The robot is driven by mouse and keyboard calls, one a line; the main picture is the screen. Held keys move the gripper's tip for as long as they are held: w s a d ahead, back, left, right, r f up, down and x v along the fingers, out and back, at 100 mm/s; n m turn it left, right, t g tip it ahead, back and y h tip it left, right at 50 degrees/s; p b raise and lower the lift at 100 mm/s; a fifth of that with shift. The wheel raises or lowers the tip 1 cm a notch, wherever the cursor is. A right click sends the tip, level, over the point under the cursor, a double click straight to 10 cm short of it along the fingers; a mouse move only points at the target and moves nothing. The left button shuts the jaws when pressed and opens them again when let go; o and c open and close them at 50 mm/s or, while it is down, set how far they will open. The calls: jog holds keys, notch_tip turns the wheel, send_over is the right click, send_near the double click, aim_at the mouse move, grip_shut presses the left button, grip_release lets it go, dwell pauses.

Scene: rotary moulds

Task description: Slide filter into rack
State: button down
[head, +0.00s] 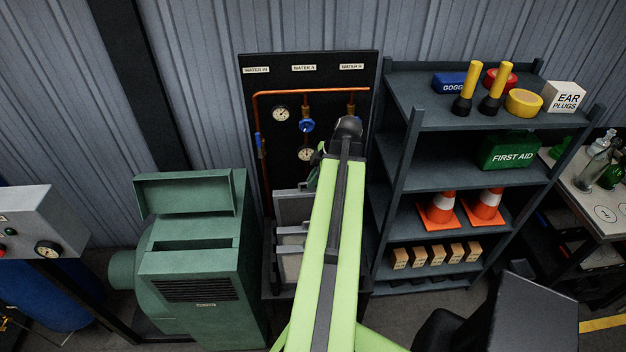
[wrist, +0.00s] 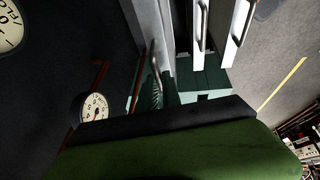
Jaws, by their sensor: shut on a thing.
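A grey flat filter (head: 292,206) stands upright at the top of the dark rack (head: 268,262), higher than the other filters, just left of my arm. In the wrist view a pale panel (wrist: 152,22), which looks like this filter, reaches my gripper (wrist: 157,85). My gripper is shut on it; the exact grip is dark and partly hidden. In the head view my green arm hides most of the gripper and the rack's right part. I cannot tell how far the filter sits in its slot.
Other filters with handles (wrist: 237,32) stand beside it. A green machine (head: 195,270) is close on the left. A black panel (head: 272,160) with copper pipes and gauges stands behind. A loaded shelf unit (head: 465,150) stands close on the right.

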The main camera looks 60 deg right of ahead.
jog(key=shift+f+b, duration=2.3)
jog(key=shift+f, duration=0.25)
jog(key=shift+f+b, duration=2.45)
jog(key=shift+b, duration=0.15)
jog(key=c, duration=1.5)
grip_release()
jog(key=shift+o, duration=0.2)
jog(key=p, duration=1.6)
send_near(313, 191)
jog(key=s+r, duration=0.2)
jog(key=s, duration=0.1)
jog(key=shift+d+f, duration=0.1)
jog(key=shift+d, duration=0.25)
